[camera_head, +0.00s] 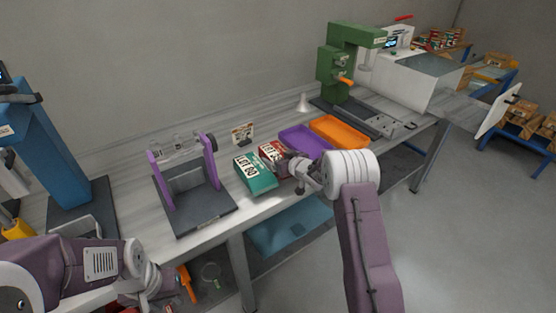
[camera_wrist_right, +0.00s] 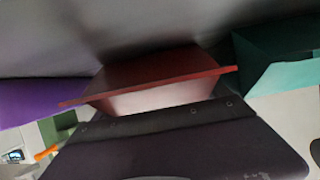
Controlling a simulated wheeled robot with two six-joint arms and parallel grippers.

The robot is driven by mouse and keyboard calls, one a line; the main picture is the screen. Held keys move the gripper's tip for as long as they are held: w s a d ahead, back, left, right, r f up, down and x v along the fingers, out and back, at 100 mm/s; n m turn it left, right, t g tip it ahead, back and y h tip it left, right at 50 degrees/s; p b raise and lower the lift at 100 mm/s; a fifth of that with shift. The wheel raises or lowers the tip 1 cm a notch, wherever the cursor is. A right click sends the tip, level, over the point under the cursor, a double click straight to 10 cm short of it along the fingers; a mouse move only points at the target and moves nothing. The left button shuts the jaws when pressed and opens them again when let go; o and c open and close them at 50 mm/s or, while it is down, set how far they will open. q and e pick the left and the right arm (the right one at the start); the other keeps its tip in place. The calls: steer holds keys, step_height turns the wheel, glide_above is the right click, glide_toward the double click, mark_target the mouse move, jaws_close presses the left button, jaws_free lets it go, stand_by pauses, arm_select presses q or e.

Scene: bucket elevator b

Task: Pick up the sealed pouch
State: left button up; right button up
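A red pack (camera_head: 272,153) with white lettering lies on the bench beside a teal pack (camera_head: 262,185) marked with LOT. I cannot tell for certain which one is the sealed pouch. My right gripper (camera_head: 298,174) is at the right side of the red pack and hides part of it. In the right wrist view the red pack (camera_wrist_right: 165,75) is close ahead, with a thin projecting edge; the teal pack (camera_wrist_right: 285,65) is at right. The right fingers are not clear enough to show open or shut. My left gripper (camera_head: 152,288) is low at the left, below the bench front, its fingers unclear.
A purple tray (camera_head: 306,141) and an orange tray (camera_head: 340,131) lie behind the right gripper. A purple-sided stand (camera_head: 187,187) is left of the packs, with a small sign (camera_head: 242,134) behind. A green machine (camera_head: 338,65) stands further back. A blue press (camera_head: 45,140) is at left.

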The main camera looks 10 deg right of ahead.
mark_target(278, 153)
steer(key=c, duration=0.5)
steer(key=shift+c, duration=0.3)
steer(key=shift+r, duration=0.15)
step_height(278, 153, up, 4)
steer(key=shift+w+f+p, duration=0.1)
steer(key=shift+p, duration=0.55)
steer(key=s+d+r+p, duration=0.3)
steer(key=s+d+r, duration=0.3)
steer(key=d, duration=0.4)
steer(key=shift+r, duration=0.45)
